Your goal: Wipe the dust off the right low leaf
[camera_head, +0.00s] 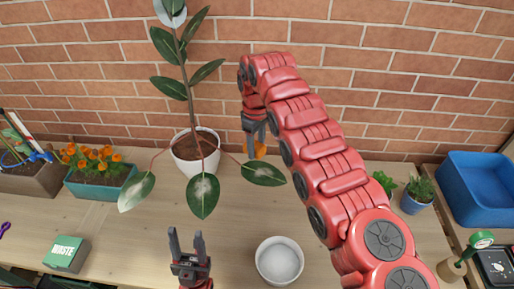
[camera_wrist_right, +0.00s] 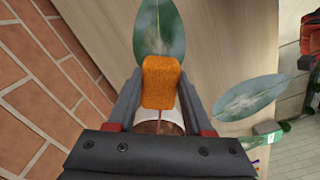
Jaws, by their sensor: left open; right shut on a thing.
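The right low leaf (camera_head: 264,174) hangs to the right of the white pot (camera_head: 188,165); it also shows in the right wrist view (camera_wrist_right: 160,28), with pale dust along its middle. My right gripper (camera_head: 254,128) is shut on an orange sponge (camera_wrist_right: 160,82), which shows partly beneath the fingers in the head view (camera_head: 260,150). The sponge is just behind the leaf in the head view and overlaps its lower end in the wrist view. I cannot tell whether they touch. My left gripper (camera_head: 186,245) is open and empty, in front of the plant.
A white bowl (camera_head: 279,261) stands in front. A green waste box (camera_head: 67,253), an orange-flower planter (camera_head: 98,178) and a blue bin (camera_head: 480,190) stand around. A brick wall closes the back.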

